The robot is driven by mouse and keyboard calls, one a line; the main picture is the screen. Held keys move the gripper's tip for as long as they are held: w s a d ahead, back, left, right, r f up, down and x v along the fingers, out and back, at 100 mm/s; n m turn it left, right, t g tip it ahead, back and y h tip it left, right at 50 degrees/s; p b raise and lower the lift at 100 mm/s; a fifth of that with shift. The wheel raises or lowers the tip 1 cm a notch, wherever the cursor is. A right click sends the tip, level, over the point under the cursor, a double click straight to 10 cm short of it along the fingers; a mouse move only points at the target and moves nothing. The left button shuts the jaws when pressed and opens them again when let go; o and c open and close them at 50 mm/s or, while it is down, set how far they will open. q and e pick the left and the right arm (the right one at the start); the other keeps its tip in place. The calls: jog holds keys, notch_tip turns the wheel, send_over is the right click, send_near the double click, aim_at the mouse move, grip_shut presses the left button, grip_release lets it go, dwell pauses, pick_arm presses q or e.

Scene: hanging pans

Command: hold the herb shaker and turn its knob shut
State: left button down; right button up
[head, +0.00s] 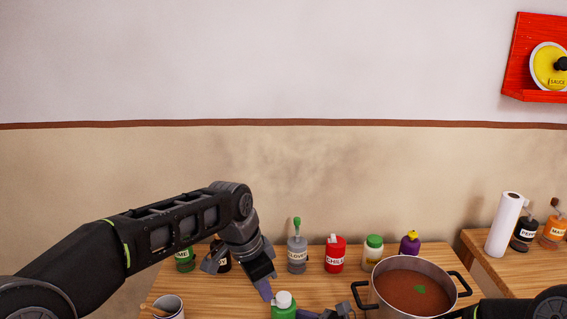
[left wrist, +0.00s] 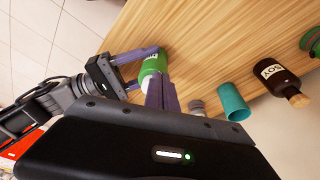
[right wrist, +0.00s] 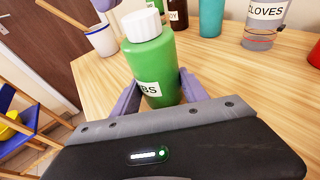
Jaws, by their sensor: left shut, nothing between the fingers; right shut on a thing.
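The herb shaker (right wrist: 152,62) is a green bottle with a partly visible label ending in "BS" and a white knob (right wrist: 143,24) on top. My right gripper (right wrist: 155,98) is shut on its body, a finger on either side. The shaker shows low in the head view (head: 283,313), cut off by the bottom edge, and in the left wrist view (left wrist: 153,66). My left gripper (head: 266,291) is shut and empty, pointing down beside the knob, apart or touching I cannot tell. Its purple finger (left wrist: 160,95) partly covers the shaker in the left wrist view.
A pot of red soup (head: 412,289) stands at right on the wooden table. Behind are a grey cloves bottle (head: 297,255), a red chili bottle (head: 335,256) and other bottles. A cup with sticks (right wrist: 103,40) and a teal cup (left wrist: 234,102) stand near the shaker.

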pick_arm(q)
jog(key=shift+w+d+v, duration=0.1)
jog(key=shift+d+v, duration=0.1)
jog(key=shift+v, duration=0.8)
jog(key=shift+w+d+v, duration=0.15)
jog(key=shift+d+v, duration=0.05)
jog(key=shift+v, duration=0.85)
jog(key=shift+r, duration=0.1)
pick_arm(e)
jog(key=o, duration=1.5)
jog(key=v, duration=1.2)
jog(key=shift+r, duration=0.1)
jog(key=shift+s, duration=0.1)
